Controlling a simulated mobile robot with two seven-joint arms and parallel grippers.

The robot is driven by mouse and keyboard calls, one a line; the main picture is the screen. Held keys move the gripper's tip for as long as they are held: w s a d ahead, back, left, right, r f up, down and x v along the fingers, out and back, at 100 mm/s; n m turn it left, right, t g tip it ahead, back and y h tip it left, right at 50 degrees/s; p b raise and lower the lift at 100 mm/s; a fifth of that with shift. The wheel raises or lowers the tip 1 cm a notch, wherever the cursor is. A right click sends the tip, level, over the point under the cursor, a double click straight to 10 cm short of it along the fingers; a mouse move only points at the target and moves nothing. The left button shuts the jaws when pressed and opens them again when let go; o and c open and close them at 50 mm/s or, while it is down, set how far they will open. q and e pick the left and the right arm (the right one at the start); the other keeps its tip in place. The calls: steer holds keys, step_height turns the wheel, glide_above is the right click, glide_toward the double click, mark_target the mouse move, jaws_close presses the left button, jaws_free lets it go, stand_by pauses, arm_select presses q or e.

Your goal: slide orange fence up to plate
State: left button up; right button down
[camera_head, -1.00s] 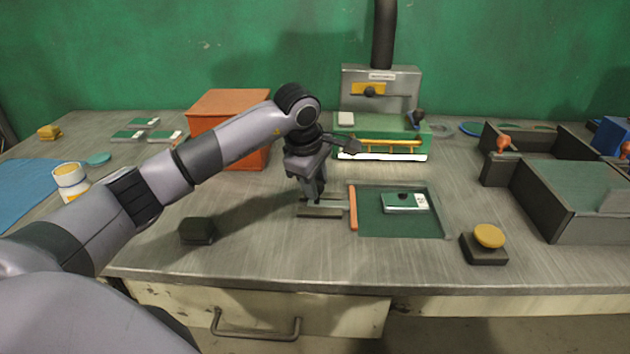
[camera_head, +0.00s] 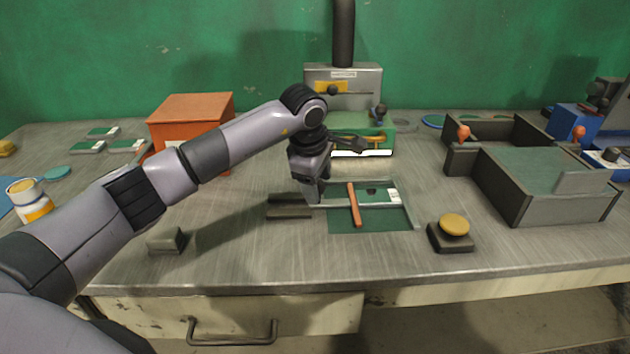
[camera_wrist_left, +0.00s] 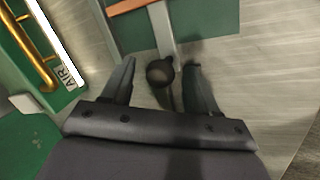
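The orange fence (camera_head: 354,204) is a thin bar lying over the green recessed bed (camera_head: 345,224). The plate (camera_head: 379,196), a small green and white piece, lies right of the fence. The fence is at or very near its left edge; contact cannot be made out. My left gripper (camera_head: 314,198) is low, left of the fence. In the left wrist view its fingers (camera_wrist_left: 160,75) stand apart on both sides of a dark round knob (camera_wrist_left: 160,72), with gaps visible. The fence (camera_wrist_left: 125,5) shows at the top edge there. My right gripper is out of view.
A green press (camera_head: 380,140) with a brass rail (camera_wrist_left: 30,45) stands behind. A yellow button (camera_head: 454,225) is at right front, and grey bins (camera_head: 540,190) lie farther right. An orange box (camera_head: 190,120) stands at back left. A dark block (camera_head: 166,241) sits at left front.

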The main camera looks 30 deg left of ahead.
arm_select(q)
steer(key=shift+a, duration=0.1)
steer(key=v, duration=0.7)
stand_by(0.6)
